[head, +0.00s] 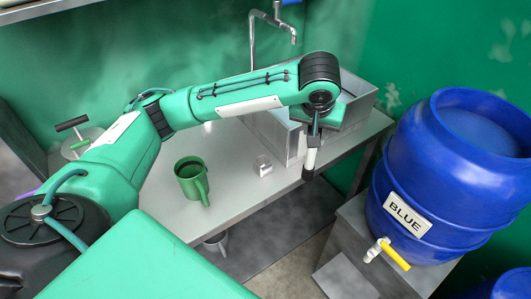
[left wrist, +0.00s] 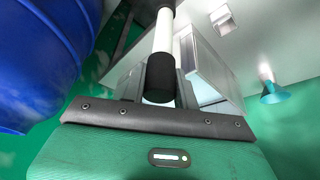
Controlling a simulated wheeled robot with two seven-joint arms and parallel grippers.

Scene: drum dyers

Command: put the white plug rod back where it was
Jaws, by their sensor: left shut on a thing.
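The white plug rod (head: 311,157) has a black end and hangs roughly upright below my left gripper (head: 314,136). My left gripper is shut on it, in front of the metal sink and above the bench's right part. The fingertips are small and partly hidden in the head view. In the left wrist view the rod (left wrist: 163,38) shows at the top middle, with its black end nearest the camera. My right gripper is not in view.
A grey bench (head: 226,222) bears a green mug (head: 190,181), a small clear block (head: 263,166) and the sink (head: 270,128) with a tap (head: 252,40). A blue barrel (head: 450,165) labelled BLUE, with a yellow-handled spigot (head: 394,255), stands at right on a grey stand (head: 352,235).

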